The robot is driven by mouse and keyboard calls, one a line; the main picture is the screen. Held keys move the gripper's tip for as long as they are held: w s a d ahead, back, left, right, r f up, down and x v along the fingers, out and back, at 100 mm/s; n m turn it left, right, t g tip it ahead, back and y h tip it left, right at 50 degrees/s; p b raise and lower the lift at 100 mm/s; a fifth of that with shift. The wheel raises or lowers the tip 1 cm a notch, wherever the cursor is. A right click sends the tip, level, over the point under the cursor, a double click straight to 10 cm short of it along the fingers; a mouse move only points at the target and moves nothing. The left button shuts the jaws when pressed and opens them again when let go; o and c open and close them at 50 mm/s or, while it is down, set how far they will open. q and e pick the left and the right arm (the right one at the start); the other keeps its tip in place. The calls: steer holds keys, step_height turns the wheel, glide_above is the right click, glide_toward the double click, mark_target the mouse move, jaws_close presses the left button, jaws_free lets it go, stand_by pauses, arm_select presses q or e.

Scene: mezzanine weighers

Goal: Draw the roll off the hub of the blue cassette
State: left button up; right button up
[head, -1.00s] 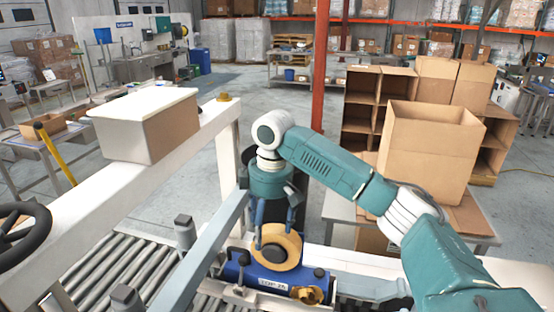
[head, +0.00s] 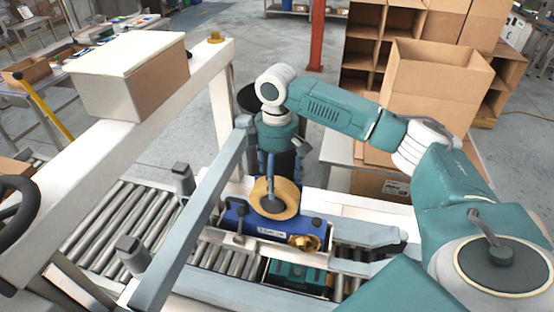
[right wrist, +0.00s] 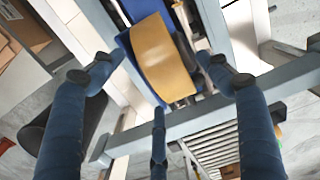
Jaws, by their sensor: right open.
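The tan roll (head: 287,202) sits upright on the blue cassette (head: 240,219), which carries a white label along its front. The hub is mostly hidden behind the roll and a finger. My right gripper (head: 282,178) reaches down from above, with one finger in front of the roll's face and another behind its right side. In the right wrist view the fingers of this gripper (right wrist: 160,82) are spread apart, with the roll (right wrist: 163,60) between and beyond them. The blue cassette (right wrist: 141,10) shows behind it there. I cannot tell whether any finger touches the roll. My left gripper is not in view.
A grey slanted rail (head: 195,235) passes close left of the cassette. Roller conveyor (head: 115,225) lies left of it. A brass knob (head: 304,243) sits at the cassette's front right. A box (head: 130,85) rests on the white beam. An open carton (head: 435,85) stands behind my right arm.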

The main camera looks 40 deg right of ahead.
steer(key=shift+s+f, duration=0.1)
steer(key=shift+f, duration=0.45)
steer(key=c, duration=1.6)
steer(key=shift+r, duration=0.1)
steer(key=shift+c, duration=0.5)
steer(key=shift+r, duration=0.2)
